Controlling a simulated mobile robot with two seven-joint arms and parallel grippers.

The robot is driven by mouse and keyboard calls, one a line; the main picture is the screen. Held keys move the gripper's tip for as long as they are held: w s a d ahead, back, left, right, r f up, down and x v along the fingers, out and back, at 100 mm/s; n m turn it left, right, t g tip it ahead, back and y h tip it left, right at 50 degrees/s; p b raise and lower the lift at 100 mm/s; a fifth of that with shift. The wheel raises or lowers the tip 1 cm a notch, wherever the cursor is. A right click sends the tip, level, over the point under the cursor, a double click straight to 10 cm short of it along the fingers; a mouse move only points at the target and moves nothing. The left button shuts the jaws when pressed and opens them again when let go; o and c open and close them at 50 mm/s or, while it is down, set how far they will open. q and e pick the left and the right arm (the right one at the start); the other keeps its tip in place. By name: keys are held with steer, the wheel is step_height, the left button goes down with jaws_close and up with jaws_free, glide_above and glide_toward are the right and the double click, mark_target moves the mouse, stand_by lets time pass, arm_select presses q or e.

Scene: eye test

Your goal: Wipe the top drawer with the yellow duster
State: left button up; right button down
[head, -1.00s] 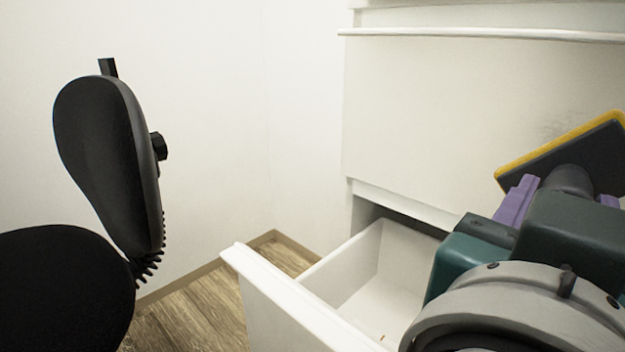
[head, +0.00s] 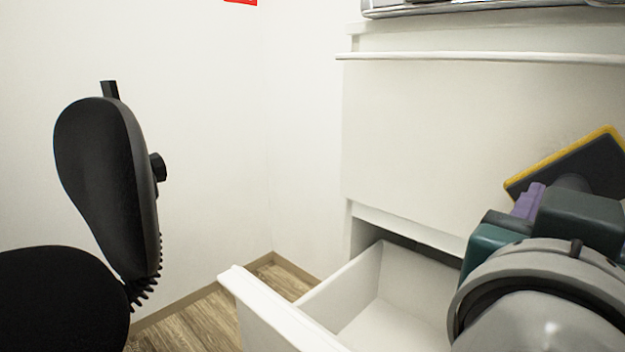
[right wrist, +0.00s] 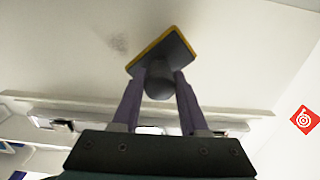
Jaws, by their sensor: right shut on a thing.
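The yellow duster (head: 575,168) has a dark plate with a yellow edge. It is at the right in the head view and top middle in the right wrist view (right wrist: 165,50). My right gripper (right wrist: 159,88) has purple fingers shut on the duster's round dark handle (right wrist: 158,82). The top drawer (head: 440,130) is shut, with a broad white front. A faint grey smudge (right wrist: 119,43) marks that front, left of the duster in the wrist view. The duster is at or close to the front; I cannot tell whether it touches. My left gripper is not in view.
A lower white drawer (head: 290,322) stands pulled out below the top drawer. A black chair (head: 105,175) is at the left. A metallic thing (head: 480,8) sits on the cabinet top. A red sign (right wrist: 304,120) is on the wall. Wooden floor shows between chair and drawer.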

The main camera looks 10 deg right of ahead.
steer(key=shift+x, duration=1.05)
steer(key=shift+s+d, duration=2)
steer(key=shift+s, duration=0.35)
steer(key=w+a+b, duration=0.1)
steer(key=w, duration=0.1)
steer(key=w+a+b, duration=0.1)
steer(key=a+b, duration=0.1)
steer(key=shift+w+a+f, duration=0.15)
steer(key=shift+w, duration=0.25)
steer(key=shift+w+a, duration=0.35)
steer(key=shift+w, duration=0.05)
steer(key=shift+r+b, duration=0.3)
